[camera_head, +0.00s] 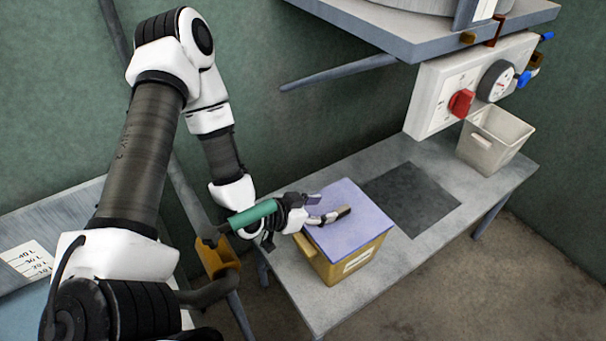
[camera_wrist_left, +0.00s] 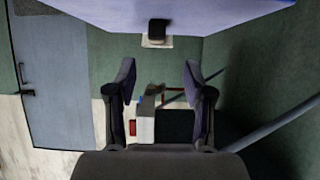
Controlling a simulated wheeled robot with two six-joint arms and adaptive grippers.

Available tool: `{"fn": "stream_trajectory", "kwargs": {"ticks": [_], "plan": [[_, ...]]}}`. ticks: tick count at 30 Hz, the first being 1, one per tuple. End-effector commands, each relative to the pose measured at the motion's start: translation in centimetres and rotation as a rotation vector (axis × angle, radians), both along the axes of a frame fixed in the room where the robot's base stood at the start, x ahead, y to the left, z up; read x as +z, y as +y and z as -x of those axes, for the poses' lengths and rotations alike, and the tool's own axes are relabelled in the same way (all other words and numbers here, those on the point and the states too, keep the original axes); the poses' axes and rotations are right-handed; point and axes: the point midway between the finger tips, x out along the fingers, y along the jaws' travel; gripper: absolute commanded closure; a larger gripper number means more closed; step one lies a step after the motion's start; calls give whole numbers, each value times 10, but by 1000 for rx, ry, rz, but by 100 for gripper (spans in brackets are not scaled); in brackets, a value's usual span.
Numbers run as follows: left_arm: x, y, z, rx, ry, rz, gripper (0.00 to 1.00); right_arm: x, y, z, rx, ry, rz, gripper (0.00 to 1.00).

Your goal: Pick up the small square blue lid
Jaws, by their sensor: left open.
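The square blue lid (camera_head: 352,205) lies flat on top of a yellow box (camera_head: 345,265) in the head view. My left gripper (camera_head: 328,206) is over the lid's left part in that view, its fingers spread and empty. I cannot tell whether they touch the lid. In the left wrist view the open fingers (camera_wrist_left: 161,80) have nothing between them, and the bluish lid surface (camera_wrist_left: 215,14) fills the top. A small dark and pale shape (camera_wrist_left: 157,35) shows at its edge; I cannot tell what it is. My right gripper is not in view.
The box stands on a grey bench (camera_head: 400,262), beside a dark square patch (camera_head: 410,197). A pale bin (camera_head: 493,140) stands at the bench's far end. A control panel with a red knob (camera_head: 461,102) is above it. A grey shelf (camera_head: 400,35) overhangs at the back.

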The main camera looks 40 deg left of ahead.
Motion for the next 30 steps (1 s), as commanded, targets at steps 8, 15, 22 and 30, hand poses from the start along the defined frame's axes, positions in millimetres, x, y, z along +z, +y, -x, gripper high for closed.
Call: {"fn": "stream_trajectory", "kwargs": {"ticks": [8, 15, 22, 30], "plan": [[-19, -10, -26, -5, 0, -5, 48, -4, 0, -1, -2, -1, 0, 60], [-41, -21, -57, -4, 0, -4, 48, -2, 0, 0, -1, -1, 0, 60], [-43, -22, -60, -1, 1, -1, 48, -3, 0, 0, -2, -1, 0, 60], [-43, -21, -59, -1, 1, -1, 100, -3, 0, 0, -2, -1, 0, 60]]}}
